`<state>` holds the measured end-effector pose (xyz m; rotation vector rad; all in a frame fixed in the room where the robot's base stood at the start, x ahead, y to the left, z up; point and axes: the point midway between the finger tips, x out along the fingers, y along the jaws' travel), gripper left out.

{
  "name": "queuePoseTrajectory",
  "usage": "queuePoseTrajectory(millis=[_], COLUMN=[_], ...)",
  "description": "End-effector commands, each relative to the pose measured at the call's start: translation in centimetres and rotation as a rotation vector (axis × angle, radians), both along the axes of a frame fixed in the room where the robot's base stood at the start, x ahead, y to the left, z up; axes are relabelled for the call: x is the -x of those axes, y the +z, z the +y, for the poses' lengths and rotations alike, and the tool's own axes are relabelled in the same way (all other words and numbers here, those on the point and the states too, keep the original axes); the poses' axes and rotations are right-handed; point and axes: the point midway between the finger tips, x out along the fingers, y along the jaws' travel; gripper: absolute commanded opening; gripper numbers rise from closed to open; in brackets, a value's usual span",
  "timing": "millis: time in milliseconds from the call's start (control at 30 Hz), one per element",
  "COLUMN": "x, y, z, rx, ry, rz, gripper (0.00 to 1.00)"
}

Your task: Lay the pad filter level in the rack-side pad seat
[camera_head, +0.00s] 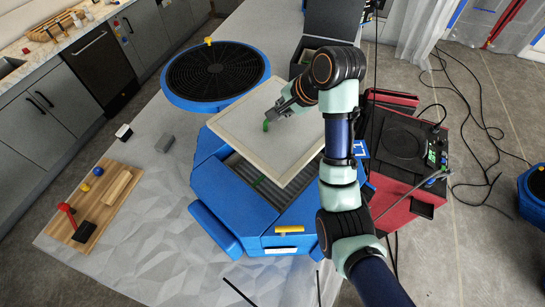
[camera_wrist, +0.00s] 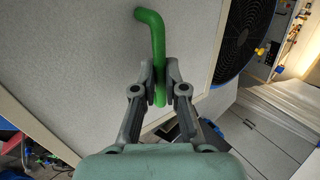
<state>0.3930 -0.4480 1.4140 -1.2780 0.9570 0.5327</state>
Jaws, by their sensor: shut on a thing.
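The pad filter (camera_head: 245,143) is a pale flat square panel with a cream frame and a green bent handle (camera_head: 266,126). My gripper (camera_head: 274,117) is shut on this handle, which shows clearly between the fingers in the wrist view (camera_wrist: 159,82). The pad is above the blue housing (camera_head: 222,190) and covers much of its top, slightly turned and tilted in the picture. The pad seat is mostly hidden; dark grey slats (camera_head: 250,184) show past the pad's near left edge. I cannot tell whether the pad touches the housing.
A round blue fan with a black grille (camera_head: 217,72) lies behind the housing. A red machine (camera_head: 400,155) stands to the right. A wooden board (camera_head: 95,200) with coloured knobs lies at left. An open dark case (camera_head: 330,25) is at the back.

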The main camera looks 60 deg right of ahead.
Motion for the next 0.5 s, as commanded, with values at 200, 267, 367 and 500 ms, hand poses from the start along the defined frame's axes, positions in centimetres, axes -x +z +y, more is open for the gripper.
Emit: queuePoseTrajectory(millis=[200,267,367,500], x=[0.1,0.1,0.1,0.0], y=[-6.9,-8.8,-11.5,-13.7], z=[0.2,0.2,0.1,0.1], rx=[-0.006,-0.006,-0.005,-0.001], ry=[0.001,0.0,0.0,0.001], rz=[0.004,0.003,0.003,0.001], gripper=[0.0,0.0,0.0,0.0])
